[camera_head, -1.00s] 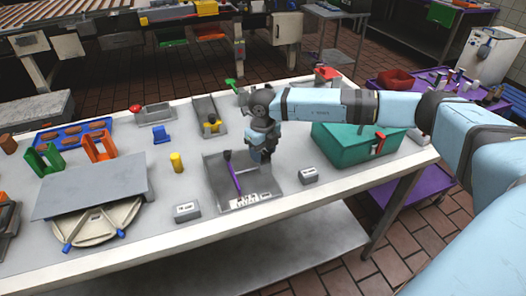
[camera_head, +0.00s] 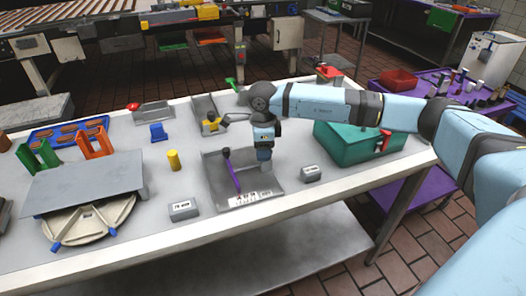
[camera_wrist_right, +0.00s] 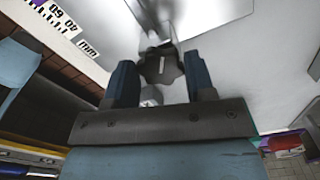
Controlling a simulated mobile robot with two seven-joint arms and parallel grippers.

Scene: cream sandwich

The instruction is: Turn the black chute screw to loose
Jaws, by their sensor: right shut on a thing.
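The black chute screw (camera_wrist_right: 161,66) is a dark lobed knob with a pale mark on its face, shown in the right wrist view. My right gripper (camera_wrist_right: 159,80) is shut on it, with one blue finger on each side. In the head view my right gripper (camera_head: 264,163) points down at the back right of the grey metal chute tray (camera_head: 268,188); the screw is hidden there. A purple lever with a dark knob (camera_head: 233,178) and a white scale label (camera_head: 253,198) are on the tray. My left gripper is not in view.
Small grey labelled blocks stand left (camera_head: 183,209) and right (camera_head: 310,174) of the tray. A green box (camera_head: 345,145) with a red handle stands to the right, under my right arm. A yellow cylinder (camera_head: 173,160) stands at the left. The table's front edge is clear.

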